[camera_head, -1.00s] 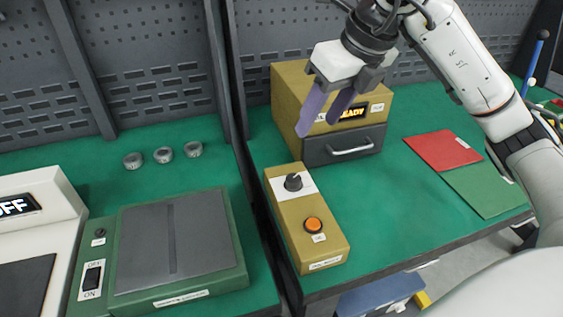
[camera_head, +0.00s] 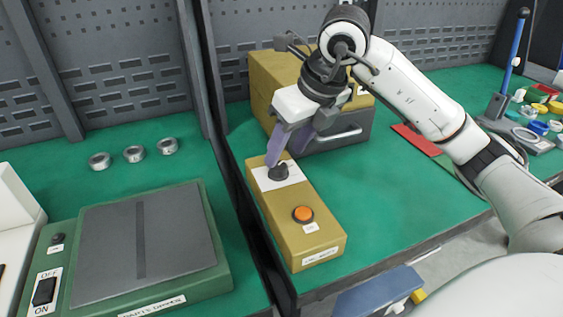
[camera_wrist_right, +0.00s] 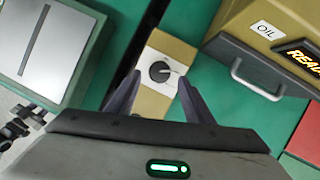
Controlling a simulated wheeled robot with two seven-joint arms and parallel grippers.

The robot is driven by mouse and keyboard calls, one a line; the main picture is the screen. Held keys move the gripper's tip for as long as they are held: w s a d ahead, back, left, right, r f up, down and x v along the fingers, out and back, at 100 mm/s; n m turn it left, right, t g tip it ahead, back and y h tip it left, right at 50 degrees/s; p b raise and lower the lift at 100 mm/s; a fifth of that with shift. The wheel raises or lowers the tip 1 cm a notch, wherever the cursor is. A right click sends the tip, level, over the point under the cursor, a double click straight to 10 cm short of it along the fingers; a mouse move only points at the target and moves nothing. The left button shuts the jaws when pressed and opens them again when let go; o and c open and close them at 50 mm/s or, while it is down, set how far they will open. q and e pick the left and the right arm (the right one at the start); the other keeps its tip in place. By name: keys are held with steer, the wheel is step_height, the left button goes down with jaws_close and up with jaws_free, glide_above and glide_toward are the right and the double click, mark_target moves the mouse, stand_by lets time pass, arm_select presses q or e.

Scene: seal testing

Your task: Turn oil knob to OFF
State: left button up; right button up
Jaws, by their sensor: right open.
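The black oil knob (camera_head: 278,172) sits on a white plate at the far end of a yellow control box (camera_head: 318,240). In the right wrist view the knob (camera_wrist_right: 160,71) lies between and beyond the two fingertips, with a light pointer mark toward the right. My right gripper (camera_head: 288,152) is open, its purple fingers just above the knob. It also shows open in the right wrist view (camera_wrist_right: 155,85). I cannot tell whether a finger touches the knob. My left gripper is not in view.
An orange button (camera_head: 302,214) is on the same box. A yellow oil unit with a grey drawer (camera_head: 335,133) stands close behind the gripper; its READY display shows in the wrist view (camera_wrist_right: 301,58). A green-framed device with a grey plate (camera_head: 180,240) is at left.

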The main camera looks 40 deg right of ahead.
mark_target(279, 165)
steer(key=shift+x, duration=2.2)
steer(key=c, duration=1)
steer(key=shift+c, duration=0.2)
